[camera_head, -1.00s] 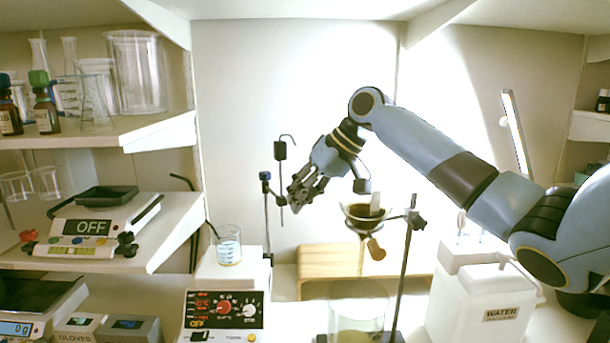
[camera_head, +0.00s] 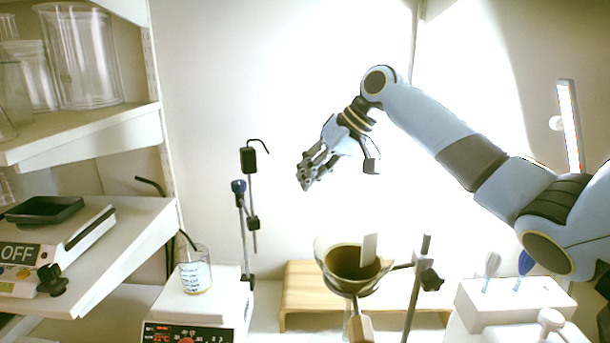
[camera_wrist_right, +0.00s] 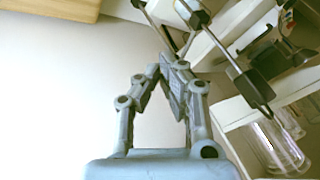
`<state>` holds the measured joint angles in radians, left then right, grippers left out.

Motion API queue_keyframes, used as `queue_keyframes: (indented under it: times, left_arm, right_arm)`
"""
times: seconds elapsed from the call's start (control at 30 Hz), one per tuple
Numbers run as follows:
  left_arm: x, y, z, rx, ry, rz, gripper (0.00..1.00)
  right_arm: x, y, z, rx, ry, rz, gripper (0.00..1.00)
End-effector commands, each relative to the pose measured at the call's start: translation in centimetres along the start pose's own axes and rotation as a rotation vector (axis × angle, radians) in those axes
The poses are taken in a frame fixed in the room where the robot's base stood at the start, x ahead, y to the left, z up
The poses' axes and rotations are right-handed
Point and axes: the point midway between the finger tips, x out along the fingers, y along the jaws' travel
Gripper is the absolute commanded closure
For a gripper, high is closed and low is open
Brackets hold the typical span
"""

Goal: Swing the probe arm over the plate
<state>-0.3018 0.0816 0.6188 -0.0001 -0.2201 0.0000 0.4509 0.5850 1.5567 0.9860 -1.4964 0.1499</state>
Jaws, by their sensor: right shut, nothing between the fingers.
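The probe arm (camera_head: 250,160) is a dark clamp and thin rod with a hooked top, beside a stand post with a blue knob (camera_head: 238,187). The post rises at the right rear of the hot plate (camera_head: 195,310), whose display is lit red. A beaker (camera_head: 195,272) with a little yellowish liquid stands on the plate, with a dark rod leaning in it. My right gripper (camera_head: 306,183) is shut and empty, to the right of the probe arm and apart from it. The right wrist view shows its fingertips (camera_wrist_right: 163,68) together, with stand rods (camera_wrist_right: 220,50) to their right. My left gripper is not in view.
A glass funnel (camera_head: 330,265) with dark contents sits in a stand (camera_head: 415,290) below and right of my gripper. A wooden bench (camera_head: 300,290) is behind it. Shelves with glassware (camera_head: 80,55) and a scale (camera_head: 60,245) line the left. The wall space around my gripper is clear.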

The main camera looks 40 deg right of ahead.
Motion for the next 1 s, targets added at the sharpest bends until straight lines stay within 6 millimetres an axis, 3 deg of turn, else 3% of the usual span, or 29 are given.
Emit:
queue_keyframes:
  times: [0.37,0.6,1.0]
  left_arm:
    - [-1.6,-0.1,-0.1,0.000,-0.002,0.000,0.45]
    - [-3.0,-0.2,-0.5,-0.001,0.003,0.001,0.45]
    - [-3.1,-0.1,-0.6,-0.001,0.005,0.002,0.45]
  right_arm:
    - [7.8,-0.5,0.0,0.002,-0.002,-0.004,1.00]
    - [8.9,-3.1,-0.1,0.000,-0.001,-0.001,1.00]
    - [9.3,-3.5,0.0,0.000,-0.001,0.000,1.00]
